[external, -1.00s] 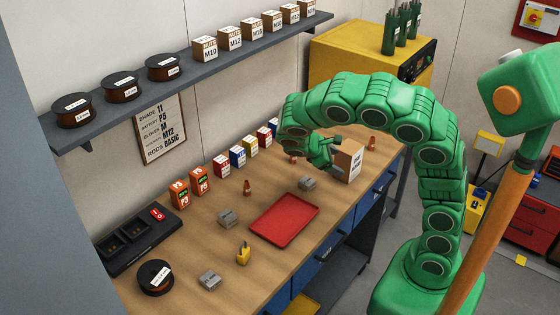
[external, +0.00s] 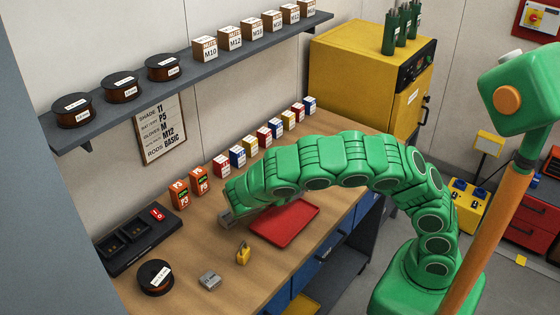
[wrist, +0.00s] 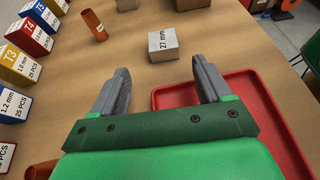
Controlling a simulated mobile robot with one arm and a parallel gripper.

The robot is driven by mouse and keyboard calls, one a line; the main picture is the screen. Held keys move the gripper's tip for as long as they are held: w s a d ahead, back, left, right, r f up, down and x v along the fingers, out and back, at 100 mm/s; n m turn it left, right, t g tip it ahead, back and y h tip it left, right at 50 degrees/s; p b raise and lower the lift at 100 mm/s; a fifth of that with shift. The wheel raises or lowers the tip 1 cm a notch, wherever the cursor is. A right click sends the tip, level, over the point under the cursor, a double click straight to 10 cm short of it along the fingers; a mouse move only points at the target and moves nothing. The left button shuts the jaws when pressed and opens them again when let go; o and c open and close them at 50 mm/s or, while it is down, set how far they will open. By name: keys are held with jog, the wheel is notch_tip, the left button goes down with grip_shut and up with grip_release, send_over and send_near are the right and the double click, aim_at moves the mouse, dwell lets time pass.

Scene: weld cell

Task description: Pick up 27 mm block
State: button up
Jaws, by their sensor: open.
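The 27 mm block (wrist: 163,45) is a small grey block with a printed label, on the wooden bench in the wrist view. It sits ahead of my gripper (wrist: 160,67), beside the far left corner of the red tray (wrist: 268,112). My gripper is open, with its two grey fingers spread and nothing between them. The block lies beyond the fingertips. In the external view my arm hides this block and most of my gripper.
Labelled boxes (wrist: 32,38) line the wall side at left. The bench around the block is mostly clear.

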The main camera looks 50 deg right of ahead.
jog(key=shift+s+r+x, duration=0.15)
jog(key=shift+x, duration=1.8)
jog(key=shift+s+r+x, duration=0.15)
jog(key=shift+x, duration=1.75)
jog(key=shift+d, duration=0.1)
jog(key=shift+c, duration=0.3)
jog(key=c, duration=1.1)
jog(key=shift+r, duration=0.1)
jog(key=shift+r, duration=0.55)
jog(key=s+r, duration=0.7)
jog(key=s, duration=0.2)
jog(key=s+r, duration=0.4)
jog(key=s, duration=0.1)
jog(key=shift+a+r, duration=0.35)
jog(key=shift+a, duration=0.05)
